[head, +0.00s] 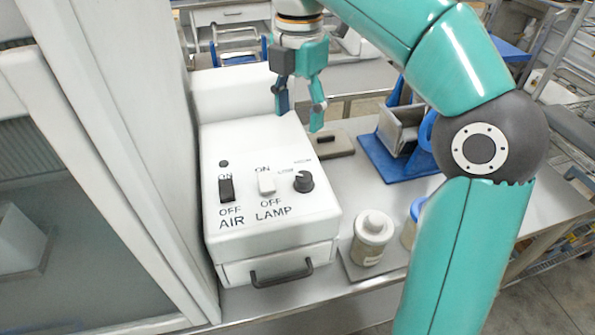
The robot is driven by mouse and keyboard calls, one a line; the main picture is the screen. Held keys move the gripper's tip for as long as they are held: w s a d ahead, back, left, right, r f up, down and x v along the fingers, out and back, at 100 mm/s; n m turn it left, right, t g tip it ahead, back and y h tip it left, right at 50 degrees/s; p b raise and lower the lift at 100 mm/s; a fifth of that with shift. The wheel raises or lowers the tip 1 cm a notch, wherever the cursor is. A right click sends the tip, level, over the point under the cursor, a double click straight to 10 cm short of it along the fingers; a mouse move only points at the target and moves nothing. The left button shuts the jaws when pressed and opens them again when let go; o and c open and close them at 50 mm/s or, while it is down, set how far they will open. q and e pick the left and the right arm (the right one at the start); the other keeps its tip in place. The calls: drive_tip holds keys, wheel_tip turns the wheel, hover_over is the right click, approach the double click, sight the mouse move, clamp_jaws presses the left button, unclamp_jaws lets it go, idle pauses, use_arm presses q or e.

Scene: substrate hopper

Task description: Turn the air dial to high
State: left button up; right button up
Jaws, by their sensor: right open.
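The white control box (270,235) stands on the metal bench. On its sloped top, a round black dial (303,182) sits at the right, with small, hard-to-read lettering to its left and above it. Which way its pointer faces is too small to tell. A black AIR switch (226,188) and a white LAMP switch (266,183) are to the left of the dial, each marked ON and OFF. My right gripper (299,117) is open and empty, fingers pointing down, above and behind the dial and apart from it. My left gripper is not in view.
A drawer with a dark handle (282,273) is in the box's front. A lidded jar (372,238) stands right of the box, with a blue-lidded one (416,212) partly behind my arm. A blue stand (400,158) is farther back. A white-framed glass cabinet (130,175) borders the left.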

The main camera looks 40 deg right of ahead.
sight(303, 175)
drive_tip(key=f, duration=0.4)
drive_tip(key=f+b, duration=0.1)
drive_tip(key=f, duration=0.4)
drive_tip(key=f+b, duration=0.1)
drive_tip(key=f, duration=0.4)
drive_tip(key=shift+s+d+f, duration=0.15)
drive_tip(key=shift+s+d, duration=0.15)
drive_tip(key=shift+d, duration=0.05)
drive_tip(key=shift+c, duration=0.3)
drive_tip(key=shift+s, duration=0.1)
drive_tip(key=c, duration=1.1)
drive_tip(key=shift+a, duration=0.15)
